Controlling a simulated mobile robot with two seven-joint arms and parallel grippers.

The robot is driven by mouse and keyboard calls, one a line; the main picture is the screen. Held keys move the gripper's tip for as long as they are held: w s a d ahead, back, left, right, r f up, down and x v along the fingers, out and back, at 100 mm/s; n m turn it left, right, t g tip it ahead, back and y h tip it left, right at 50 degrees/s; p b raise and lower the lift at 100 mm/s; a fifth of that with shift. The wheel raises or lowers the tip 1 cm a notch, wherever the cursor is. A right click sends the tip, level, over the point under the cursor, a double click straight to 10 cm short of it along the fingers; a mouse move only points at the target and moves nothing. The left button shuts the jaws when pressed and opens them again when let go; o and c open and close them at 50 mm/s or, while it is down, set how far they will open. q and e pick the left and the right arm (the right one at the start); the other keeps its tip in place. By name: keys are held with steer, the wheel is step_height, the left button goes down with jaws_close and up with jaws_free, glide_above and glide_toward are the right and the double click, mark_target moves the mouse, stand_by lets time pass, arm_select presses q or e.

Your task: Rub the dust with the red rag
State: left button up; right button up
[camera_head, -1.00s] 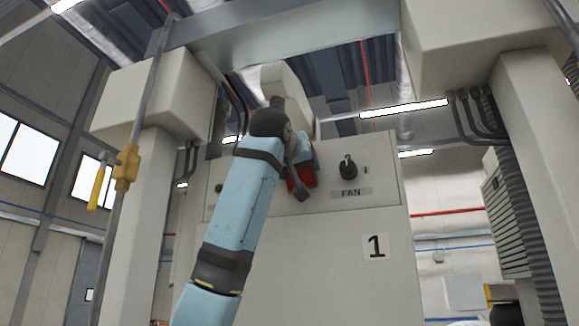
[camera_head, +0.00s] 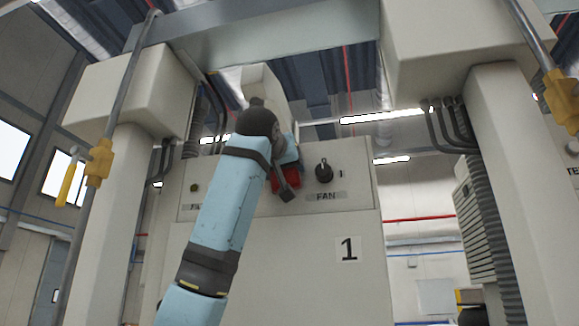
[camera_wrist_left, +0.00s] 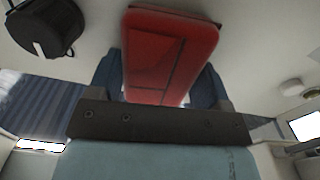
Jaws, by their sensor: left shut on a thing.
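The red rag (camera_head: 286,178) shows as a small red block against the front of the machine's control panel in the head view. My left gripper (camera_head: 284,183) is shut on it, and my forearm hides part of the panel behind. In the left wrist view the red rag (camera_wrist_left: 168,55) fills the upper middle, held between the dark fingers of the left gripper (camera_wrist_left: 165,85). It is close to the pale panel surface; I cannot tell whether it touches. I cannot make out any dust. My right gripper is not in view.
The FAN knob (camera_head: 324,170) sits just right of the rag; a black knob (camera_wrist_left: 45,28) is close by in the wrist view. The number 1 label (camera_head: 347,249) is below. Pale columns (camera_head: 492,190) with yellow-fitted pipes (camera_head: 98,163) stand on both sides.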

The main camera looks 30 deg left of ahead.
arm_select(q)
steer(key=s+a, duration=0.1)
steer(key=a, duration=0.5)
steer(key=shift+s+b, duration=0.25)
steer(key=shift+b, duration=0.05)
steer(key=shift+d+f, duration=0.15)
steer(key=shift+b+v, duration=1.4)
steer(key=shift+v, duration=1.55)
